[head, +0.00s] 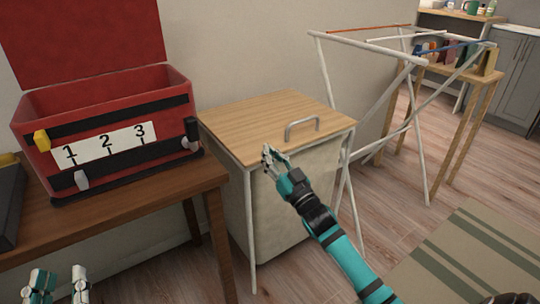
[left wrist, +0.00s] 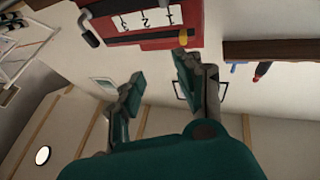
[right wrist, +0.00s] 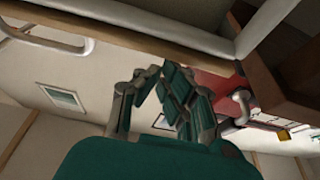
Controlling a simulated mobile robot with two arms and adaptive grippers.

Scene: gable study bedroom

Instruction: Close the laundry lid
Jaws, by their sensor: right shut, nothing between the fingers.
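The laundry hamper (head: 300,195) has a pale cloth body in a white frame. Its wooden lid (head: 265,115) lies flat across the top, with a grey bar handle (head: 302,126) near its front right. The handle also shows in the right wrist view (right wrist: 50,42). My right gripper (head: 268,156) is shut and empty at the lid's front edge, left of the handle; I cannot tell whether it touches the edge. My left gripper (head: 58,282) is open and empty at the lower left, below the brown table, far from the hamper. It also shows in the left wrist view (left wrist: 158,72).
A red toolbox (head: 105,120) with a raised lid and number label stands on the brown table (head: 130,220) left of the hamper. A drying rack (head: 370,45) stands close on the right. A striped rug (head: 470,255) lies on the floor at the lower right.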

